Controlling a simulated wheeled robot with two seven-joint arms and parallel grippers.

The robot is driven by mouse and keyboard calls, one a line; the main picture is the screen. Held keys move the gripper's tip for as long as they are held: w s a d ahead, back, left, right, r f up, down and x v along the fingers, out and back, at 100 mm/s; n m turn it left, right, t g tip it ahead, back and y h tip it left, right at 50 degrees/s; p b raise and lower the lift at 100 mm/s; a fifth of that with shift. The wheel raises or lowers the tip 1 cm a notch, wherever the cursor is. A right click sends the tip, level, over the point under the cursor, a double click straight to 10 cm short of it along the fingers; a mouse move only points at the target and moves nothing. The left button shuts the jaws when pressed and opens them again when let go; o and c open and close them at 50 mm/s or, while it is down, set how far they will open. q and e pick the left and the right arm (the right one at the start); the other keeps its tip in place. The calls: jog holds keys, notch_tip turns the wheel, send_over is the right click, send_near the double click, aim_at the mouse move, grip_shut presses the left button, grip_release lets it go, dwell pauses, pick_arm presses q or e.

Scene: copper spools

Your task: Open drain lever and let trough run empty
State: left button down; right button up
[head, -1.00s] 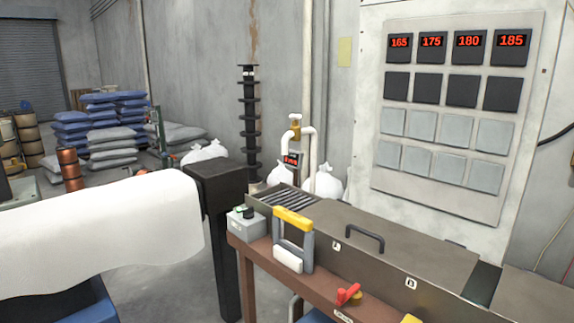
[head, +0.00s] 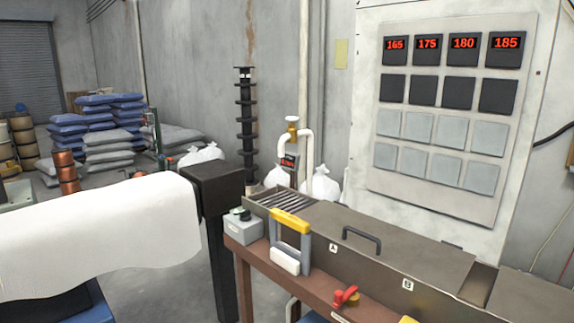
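The long grey-brown metal trough (head: 322,258) runs from the middle to the lower right, with labels A and B on its front side. A flat lid with a dark handle (head: 361,237) covers much of it. Slats (head: 287,201) show at its left end, and a gap in the cover (head: 480,281) shows at the right. A small red lever (head: 345,296) sits on the brown bench ledge below the trough. Any liquid inside the trough cannot be made out. Neither of my grippers is in view.
A black post (head: 216,230) and a white sheet-covered shape (head: 95,235) fill the left. A panel with red displays (head: 453,110) is behind.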

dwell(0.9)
